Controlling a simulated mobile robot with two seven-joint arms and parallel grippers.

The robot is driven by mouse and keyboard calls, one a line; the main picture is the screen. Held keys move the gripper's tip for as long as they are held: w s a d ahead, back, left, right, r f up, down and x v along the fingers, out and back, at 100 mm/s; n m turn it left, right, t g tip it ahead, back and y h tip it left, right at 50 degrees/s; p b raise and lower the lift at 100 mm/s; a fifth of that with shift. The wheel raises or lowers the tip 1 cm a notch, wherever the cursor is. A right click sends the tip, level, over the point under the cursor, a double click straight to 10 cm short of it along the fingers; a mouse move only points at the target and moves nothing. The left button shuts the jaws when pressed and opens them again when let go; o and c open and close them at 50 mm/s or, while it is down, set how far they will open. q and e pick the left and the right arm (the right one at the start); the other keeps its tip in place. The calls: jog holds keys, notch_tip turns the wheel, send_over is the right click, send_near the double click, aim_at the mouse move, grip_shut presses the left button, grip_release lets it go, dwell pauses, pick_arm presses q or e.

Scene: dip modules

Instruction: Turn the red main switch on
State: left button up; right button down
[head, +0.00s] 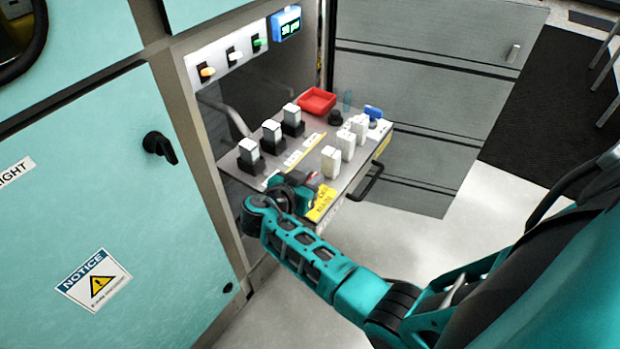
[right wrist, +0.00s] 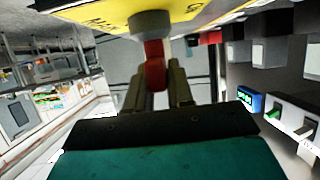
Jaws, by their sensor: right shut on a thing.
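The red main switch (right wrist: 155,65) shows in the right wrist view as a red handle on a round grey base, with a yellow label (right wrist: 105,17) around it. My right gripper (right wrist: 156,82) has one finger on each side of the red handle and is shut on it. The gripper mostly hides the switch there. My left gripper is in neither view.
Several white modules, some in black sockets (head: 249,153), stand on the shelf with a red tray (head: 317,101). A lit display (head: 286,23) and small levers (head: 233,54) are above. A black handle (head: 369,182) juts from the shelf front. Floor (head: 440,245) in front is clear.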

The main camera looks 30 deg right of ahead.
jog(key=n+t+y, duration=0.3)
jog(key=n+t, duration=0.1)
jog(key=shift+d+n+p, duration=0.1)
jog(key=shift+n+p, duration=0.2)
jog(key=shift+n, duration=0.1)
jog(key=n+t+y, duration=0.2)
jog(key=y, duration=0.1)
jog(key=shift+r+n+p, duration=0.15)
jog(key=shift+n+p, duration=0.2)
jog(key=shift+n, duration=0.05)
jog(key=n+t+y+p, duration=0.1)
jog(key=n+y, duration=0.1)
jog(key=y, duration=0.1)
jog(key=shift+r+n+p, duration=0.1)
jog(key=shift+n+p, duration=0.2)
jog(key=shift+p, duration=0.05)
jog(key=n+y+p, duration=0.2)
jog(key=n+y, duration=0.1)
jog(key=y, duration=0.1)
jog(key=shift+d+n+t+p, duration=0.1)
jog(key=shift+n+t+p, duration=0.2)
jog(key=shift+w+n+y, duration=0.1)
jog(key=shift+n+y, duration=0.7)
jog(key=shift+y, duration=0.2)
jog(key=shift+n+g+y+p, duration=0.4)
jog(key=shift+n+y, duration=0.6)
jog(key=shift+y, duration=0.2)
